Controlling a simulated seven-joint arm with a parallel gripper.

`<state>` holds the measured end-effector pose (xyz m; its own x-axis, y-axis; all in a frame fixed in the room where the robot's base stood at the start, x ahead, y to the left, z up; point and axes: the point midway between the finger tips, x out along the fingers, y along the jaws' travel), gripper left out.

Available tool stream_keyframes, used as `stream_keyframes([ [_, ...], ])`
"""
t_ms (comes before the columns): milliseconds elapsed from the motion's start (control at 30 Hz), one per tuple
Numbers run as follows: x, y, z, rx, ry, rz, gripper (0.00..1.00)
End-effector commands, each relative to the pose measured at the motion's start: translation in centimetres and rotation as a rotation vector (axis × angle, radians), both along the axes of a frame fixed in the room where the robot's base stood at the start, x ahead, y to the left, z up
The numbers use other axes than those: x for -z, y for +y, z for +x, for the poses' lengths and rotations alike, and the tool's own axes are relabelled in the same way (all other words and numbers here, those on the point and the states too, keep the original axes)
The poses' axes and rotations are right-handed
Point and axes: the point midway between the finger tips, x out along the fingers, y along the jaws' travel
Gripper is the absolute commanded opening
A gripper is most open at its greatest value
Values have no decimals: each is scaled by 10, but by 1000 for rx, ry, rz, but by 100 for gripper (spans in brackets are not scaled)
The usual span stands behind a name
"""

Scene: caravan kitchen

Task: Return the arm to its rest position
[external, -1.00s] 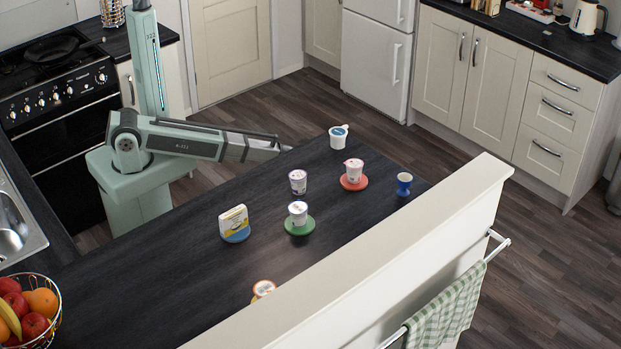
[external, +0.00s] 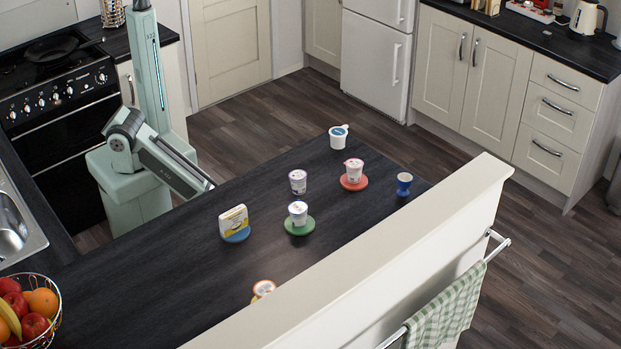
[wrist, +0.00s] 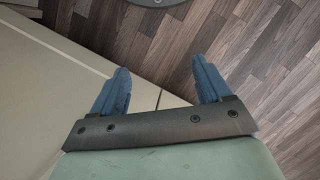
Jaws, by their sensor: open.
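My gripper (wrist: 160,92) is open and empty in the wrist view, with two blue fingers apart and pointing at the floor and pale cabinet fronts. In the external view my arm is folded at the counter's far left edge; its gripper is hidden there. On the dark counter (external: 150,265) stand a white tub with a blue label (external: 338,138), a pink-topped cup on a red disc (external: 353,174), a purple-rimmed cup (external: 298,181), a cup on a green disc (external: 299,213), a yellow-and-white carton on a blue disc (external: 234,222) and a blue cup (external: 404,184).
A fruit basket (external: 32,310) stands at the lower left, near the sink (external: 15,225). A raised cream ledge (external: 400,245) borders the counter and partly hides an orange-topped cup (external: 263,288). The stove (external: 60,110) is behind my arm. The counter's left middle is clear.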

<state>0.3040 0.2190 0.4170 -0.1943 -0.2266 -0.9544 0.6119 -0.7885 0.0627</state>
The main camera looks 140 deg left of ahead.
Motion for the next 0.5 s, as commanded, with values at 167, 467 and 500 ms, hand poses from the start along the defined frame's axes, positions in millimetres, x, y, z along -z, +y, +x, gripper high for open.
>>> stream_keyframes([
  [167,-3,-44,-8,143,74,-39,77],
  [467,-12,-100,-30,366,200,-85,77],
  [500,-14,-106,-34,397,219,-89,77],
])
